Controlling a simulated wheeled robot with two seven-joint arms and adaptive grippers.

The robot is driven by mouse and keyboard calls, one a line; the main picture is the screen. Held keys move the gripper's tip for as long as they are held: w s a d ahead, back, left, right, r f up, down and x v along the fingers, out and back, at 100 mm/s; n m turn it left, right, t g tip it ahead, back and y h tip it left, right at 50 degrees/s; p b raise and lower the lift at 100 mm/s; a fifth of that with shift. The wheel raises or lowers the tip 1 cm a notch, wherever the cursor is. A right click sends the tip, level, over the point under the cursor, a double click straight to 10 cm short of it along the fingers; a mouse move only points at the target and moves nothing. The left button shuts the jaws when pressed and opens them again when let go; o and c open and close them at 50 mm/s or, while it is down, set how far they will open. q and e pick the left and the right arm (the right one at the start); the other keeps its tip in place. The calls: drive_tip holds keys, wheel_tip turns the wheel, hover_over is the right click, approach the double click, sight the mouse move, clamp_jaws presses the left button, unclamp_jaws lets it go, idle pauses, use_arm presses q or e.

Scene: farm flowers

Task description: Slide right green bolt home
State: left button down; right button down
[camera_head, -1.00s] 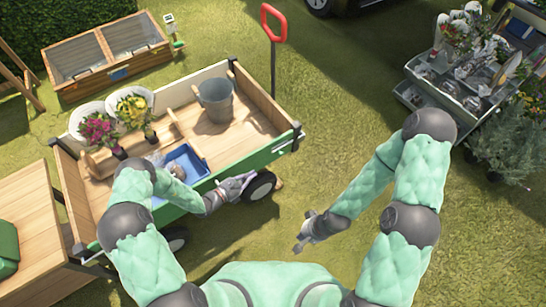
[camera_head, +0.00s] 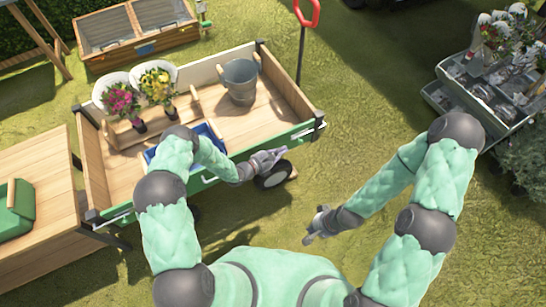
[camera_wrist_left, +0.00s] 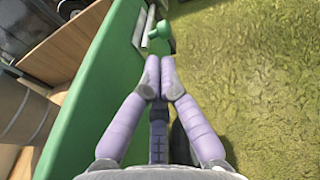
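The green bolt (camera_wrist_left: 160,37) shows in the left wrist view as a knobbed green piece near the end of the cart's green side panel (camera_wrist_left: 88,95), beside a pale metal strip. My left gripper (camera_wrist_left: 159,72) has its two purple fingers brought together, with their tips pointing at the bolt and just short of it in the picture. I cannot tell whether they touch it. In the head view my left gripper (camera_head: 283,153) is outside the green side, below the cart's right front corner (camera_head: 319,126). My right gripper (camera_head: 312,226) hangs over the grass with its fingers apart and empty.
The wooden cart holds a grey bucket (camera_head: 240,80), two flower bunches (camera_head: 122,98) and a blue crate (camera_head: 210,131), partly hidden by my left arm. A wheel (camera_head: 272,175) sits below my left gripper. Stepped planters (camera_head: 470,95) stand at right. Grass between is free.

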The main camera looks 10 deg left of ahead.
sight(299, 141)
use_arm(q)
drive_tip(key=b+x, duration=0.1)
drive_tip(key=x, duration=0.4)
drive_tip(key=shift+w+d+b, duration=0.25)
drive_tip(key=shift+b, duration=0.15)
drive_tip(key=x, duration=0.2)
drive_tip(key=b+x, duration=0.1)
drive_tip(key=shift+d+r, duration=0.1)
drive_tip(key=shift+d, duration=0.4)
drive_tip(key=shift+w+r, duration=0.1)
drive_tip(key=shift+a, duration=0.1)
